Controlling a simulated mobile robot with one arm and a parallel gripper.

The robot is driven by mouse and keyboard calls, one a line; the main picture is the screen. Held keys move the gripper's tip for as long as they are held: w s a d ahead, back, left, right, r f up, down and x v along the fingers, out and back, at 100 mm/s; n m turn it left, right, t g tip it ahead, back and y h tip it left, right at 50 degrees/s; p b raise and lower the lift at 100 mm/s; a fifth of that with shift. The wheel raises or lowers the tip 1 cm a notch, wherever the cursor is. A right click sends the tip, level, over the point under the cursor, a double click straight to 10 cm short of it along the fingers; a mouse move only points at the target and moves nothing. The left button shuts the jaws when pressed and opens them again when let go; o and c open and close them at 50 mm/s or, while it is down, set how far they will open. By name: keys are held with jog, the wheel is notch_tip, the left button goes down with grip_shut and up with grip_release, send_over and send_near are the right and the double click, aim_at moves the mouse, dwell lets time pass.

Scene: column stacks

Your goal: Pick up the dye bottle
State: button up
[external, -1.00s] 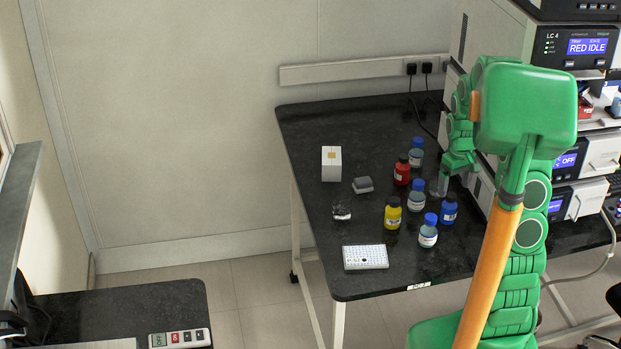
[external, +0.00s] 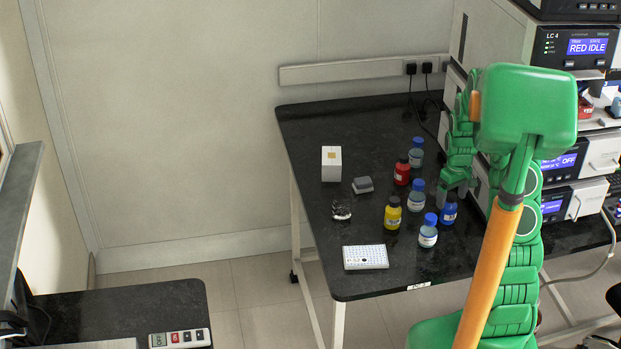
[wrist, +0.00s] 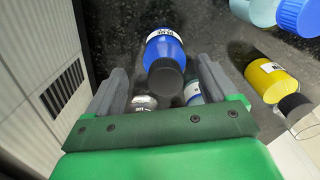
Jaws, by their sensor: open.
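A blue bottle with a black cap and a white label (external: 449,212) stands on the black bench, partly hidden by my gripper in the external view. In the wrist view, this blue bottle (wrist: 164,48) lies between and just beyond my fingertips. My gripper (wrist: 160,80) is open, with one finger on each side of the bottle's dark cap. I cannot tell whether either finger touches it. In the external view, my gripper (external: 457,190) is just above the blue bottle. A yellow bottle (external: 392,216) and a red bottle (external: 402,172) also have dark caps.
Clear bottles with blue caps stand close by, one behind (external: 416,158), one in the middle (external: 416,200) and one in front (external: 428,235). A white well plate (external: 366,257) lies near the front edge. Instruments (external: 575,170) stand at right.

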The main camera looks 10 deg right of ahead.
aim_at(445, 207)
jog(key=f, duration=0.4)
jog(key=shift+s+a+f, duration=0.2)
jog(key=shift+s+f, duration=0.05)
jog(key=shift+f, duration=0.15)
jog(key=shift+c, duration=0.2)
jog(key=c, duration=1.2)
